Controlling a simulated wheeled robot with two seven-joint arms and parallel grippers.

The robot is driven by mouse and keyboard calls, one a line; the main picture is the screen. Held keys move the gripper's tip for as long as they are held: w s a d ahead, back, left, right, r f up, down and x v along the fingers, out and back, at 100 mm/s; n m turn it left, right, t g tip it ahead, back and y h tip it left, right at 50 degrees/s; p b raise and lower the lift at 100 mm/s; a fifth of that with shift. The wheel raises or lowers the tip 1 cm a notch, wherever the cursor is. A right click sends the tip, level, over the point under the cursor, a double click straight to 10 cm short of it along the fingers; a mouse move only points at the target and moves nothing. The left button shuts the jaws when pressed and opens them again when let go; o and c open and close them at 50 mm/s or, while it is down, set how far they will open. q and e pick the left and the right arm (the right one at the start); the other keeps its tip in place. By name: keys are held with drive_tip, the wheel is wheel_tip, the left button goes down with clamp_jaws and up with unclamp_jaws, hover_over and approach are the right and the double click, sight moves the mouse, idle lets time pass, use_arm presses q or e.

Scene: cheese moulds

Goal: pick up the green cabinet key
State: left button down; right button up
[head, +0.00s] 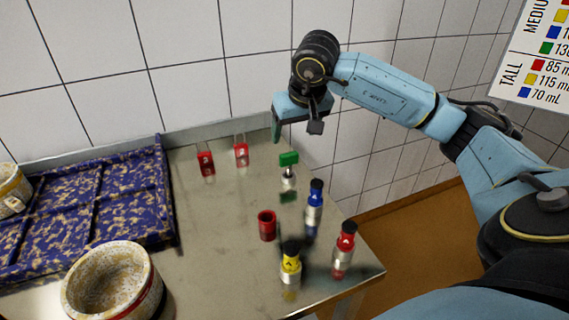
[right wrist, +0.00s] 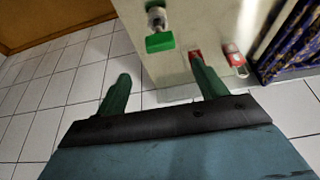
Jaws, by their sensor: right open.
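The green cabinet key (head: 289,159) has a flat green head and stands upright on a small metal piece near the back right of the steel table. In the right wrist view its green head (right wrist: 160,41) shows beyond the fingertips, with the metal part behind it. My right gripper (head: 296,126) is open and empty, above and behind the key in the head view, apart from it. Its two green fingers (right wrist: 160,76) are spread wide in the right wrist view. My left gripper is not in view.
A blue mottled tray (head: 90,205) and a bowl (head: 112,284) fill the left side. A tiled wall rises behind.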

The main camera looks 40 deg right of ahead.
sight(288, 163)
drive_tip(key=b+x, duration=0.1)
drive_tip(key=x, duration=0.6)
drive_tip(key=shift+s+a+f, duration=0.1)
drive_tip(key=shift+s, duration=0.1)
drive_tip(key=f, duration=0.3)
drive_tip(key=f+b, duration=0.1)
drive_tip(key=f, duration=0.1)
drive_tip(key=shift+w, duration=0.4)
drive_tip(key=shift+w+f, duration=0.15)
drive_tip(key=shift+f, duration=0.05)
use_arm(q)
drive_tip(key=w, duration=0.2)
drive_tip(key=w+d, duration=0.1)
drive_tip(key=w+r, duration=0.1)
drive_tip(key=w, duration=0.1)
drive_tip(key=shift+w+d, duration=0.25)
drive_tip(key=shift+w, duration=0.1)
use_arm(e)
drive_tip(key=c, duration=1.1)
drive_tip(key=shift+o, duration=0.2)
drive_tip(key=shift+r, duration=0.1)
